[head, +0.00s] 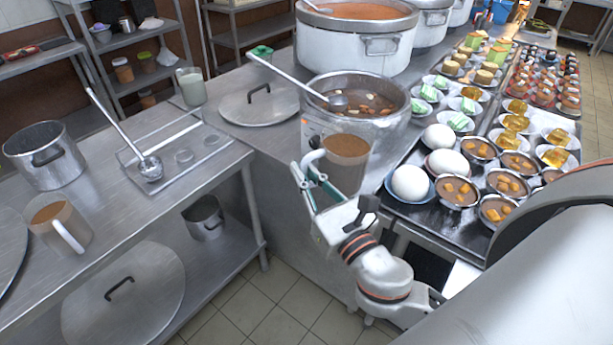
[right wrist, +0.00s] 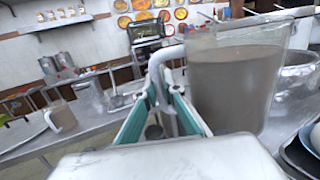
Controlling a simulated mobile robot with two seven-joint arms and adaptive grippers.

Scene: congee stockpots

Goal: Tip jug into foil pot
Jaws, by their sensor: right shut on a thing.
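The jug (head: 345,168) is clear-walled and holds brown liquid. It stands roughly upright in front of the foil pot's near side in the head view. My right gripper (head: 314,172) is shut on the jug's pale handle, on the jug's left. In the right wrist view the jug (right wrist: 235,88) is close beside my right gripper (right wrist: 164,88), its liquid high inside. The foil pot (head: 384,128) is wide and silvery, with dark broth, floating pieces and a ladle inside. The jug hides part of its near wall. My left gripper is out of view.
A flat lid (head: 259,107) lies left of the foil pot. A black tray (head: 402,208) of eggs and dessert bowls is close on the right. A large white stockpot (head: 355,40) stands behind. Another jug (head: 58,224) stands on the left table.

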